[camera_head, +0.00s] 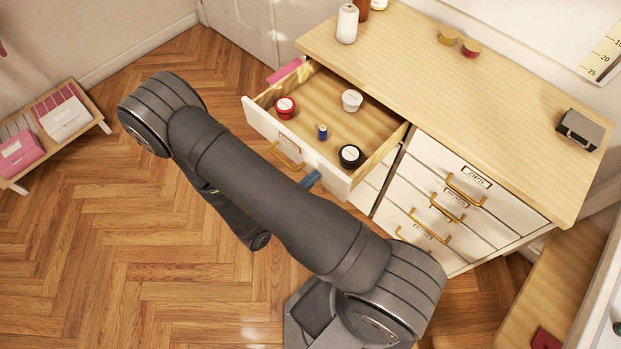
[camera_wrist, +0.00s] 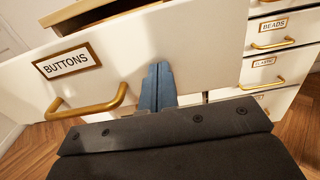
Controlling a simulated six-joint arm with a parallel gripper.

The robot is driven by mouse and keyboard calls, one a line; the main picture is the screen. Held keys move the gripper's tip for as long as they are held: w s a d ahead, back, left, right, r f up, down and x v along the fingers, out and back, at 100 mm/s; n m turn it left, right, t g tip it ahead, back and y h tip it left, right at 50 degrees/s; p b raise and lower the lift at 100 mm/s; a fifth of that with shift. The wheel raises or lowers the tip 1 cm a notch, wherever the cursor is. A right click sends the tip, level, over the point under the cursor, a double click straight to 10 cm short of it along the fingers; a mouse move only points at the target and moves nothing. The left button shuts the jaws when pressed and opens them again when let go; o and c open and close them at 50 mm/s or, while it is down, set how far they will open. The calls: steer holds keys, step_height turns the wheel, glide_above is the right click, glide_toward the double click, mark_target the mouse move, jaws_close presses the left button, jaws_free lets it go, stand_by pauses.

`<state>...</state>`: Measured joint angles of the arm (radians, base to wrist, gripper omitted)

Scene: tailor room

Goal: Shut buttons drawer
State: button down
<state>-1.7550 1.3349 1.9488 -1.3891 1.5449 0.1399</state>
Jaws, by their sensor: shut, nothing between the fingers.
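The buttons drawer (camera_head: 318,147) stands pulled out from the upper left of the wooden-topped cabinet. In the wrist view its white front (camera_wrist: 205,55) carries a framed BUTTONS label and a brass handle (camera_wrist: 90,105). My gripper (camera_wrist: 157,75) is shut, with its blue fingertips at the drawer front, to the right of the handle. I cannot tell whether they touch it. In the head view the gripper (camera_head: 311,180) shows only as a blue tip below the front's right part.
The ZIPS drawer (camera_head: 490,187) and those below it are shut. The cabinet top (camera_head: 440,80) holds a white bottle (camera_head: 347,24), small tins (camera_head: 448,36) and a dark box (camera_head: 580,129). A low shelf (camera_head: 97,112) with boxes stands left. Wooden floor lies clear between.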

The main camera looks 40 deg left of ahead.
mark_target(342, 150)
steer(key=w, duration=2.6)
steer(key=shift+w, duration=0.55)
steer(key=shift+w+r, duration=0.1)
steer(key=s, duration=1.4)
steer(key=shift+s, duration=0.4)
steer(key=shift+w, duration=0.15)
steer(key=w, duration=1.3)
